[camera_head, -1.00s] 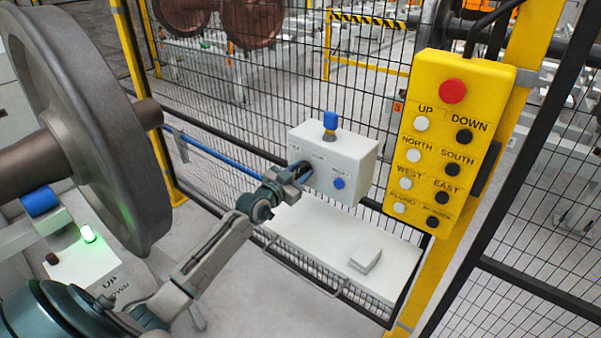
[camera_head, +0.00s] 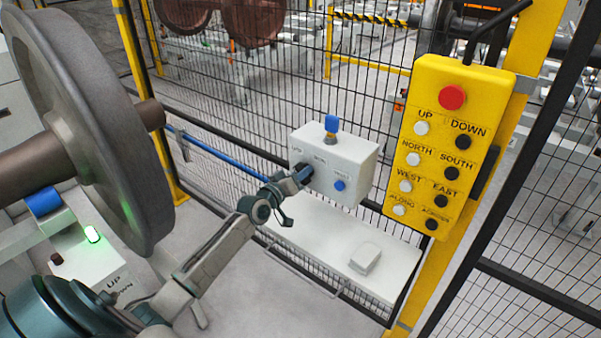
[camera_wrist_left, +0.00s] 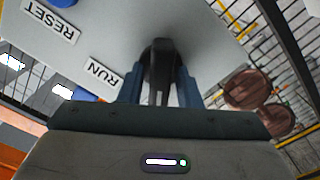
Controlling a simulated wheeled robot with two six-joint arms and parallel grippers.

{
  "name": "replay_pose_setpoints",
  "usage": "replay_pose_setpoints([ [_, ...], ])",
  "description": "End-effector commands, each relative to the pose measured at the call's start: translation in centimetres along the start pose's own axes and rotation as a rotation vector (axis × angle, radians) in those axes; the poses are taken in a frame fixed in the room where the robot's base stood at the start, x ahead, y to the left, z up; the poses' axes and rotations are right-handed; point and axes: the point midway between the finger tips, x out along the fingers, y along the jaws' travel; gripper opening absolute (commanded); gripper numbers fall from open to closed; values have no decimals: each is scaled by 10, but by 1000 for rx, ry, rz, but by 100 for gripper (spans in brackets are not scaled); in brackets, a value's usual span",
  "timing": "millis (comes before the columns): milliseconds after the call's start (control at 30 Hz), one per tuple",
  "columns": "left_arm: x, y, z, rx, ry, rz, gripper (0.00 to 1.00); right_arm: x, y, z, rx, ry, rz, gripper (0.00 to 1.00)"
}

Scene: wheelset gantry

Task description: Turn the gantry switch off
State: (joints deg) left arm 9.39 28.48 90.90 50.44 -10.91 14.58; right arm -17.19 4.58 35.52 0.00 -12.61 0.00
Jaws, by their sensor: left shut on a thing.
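The white switch box (camera_head: 340,165) is mounted at the mesh fence, with a blue-topped lamp (camera_head: 331,124) on top and a blue button (camera_head: 339,186) on its front. A black switch knob (camera_wrist_left: 160,62) is on its face beside the RUN label in the left wrist view. My left gripper (camera_head: 300,175) is at the left of the box front, shut on this knob, with one finger on each side of it. In the head view the gripper mostly hides the knob. My right gripper is not in view.
A yellow push-button pendant (camera_head: 450,145) with a red button hangs right of the box. Below is a white shelf (camera_head: 320,240) with a small pale block (camera_head: 364,257). A large grey wheel (camera_head: 90,120) stands at left, near my arm. The black mesh fence is behind.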

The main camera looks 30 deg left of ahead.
Motion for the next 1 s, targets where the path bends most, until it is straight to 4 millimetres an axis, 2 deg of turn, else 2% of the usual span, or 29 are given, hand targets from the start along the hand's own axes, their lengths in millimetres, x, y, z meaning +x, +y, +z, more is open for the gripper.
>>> replay_pose_setpoints([
  [333,0,-2,2,-146,-3,-3,8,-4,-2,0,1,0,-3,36],
  [900,-1,-2,2,-174,-3,-2,8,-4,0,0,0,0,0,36],
  [933,-1,-2,2,-174,-3,-2,37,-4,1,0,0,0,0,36],
  [1000,0,-2,2,-174,-3,-2,40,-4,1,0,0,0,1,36],
])
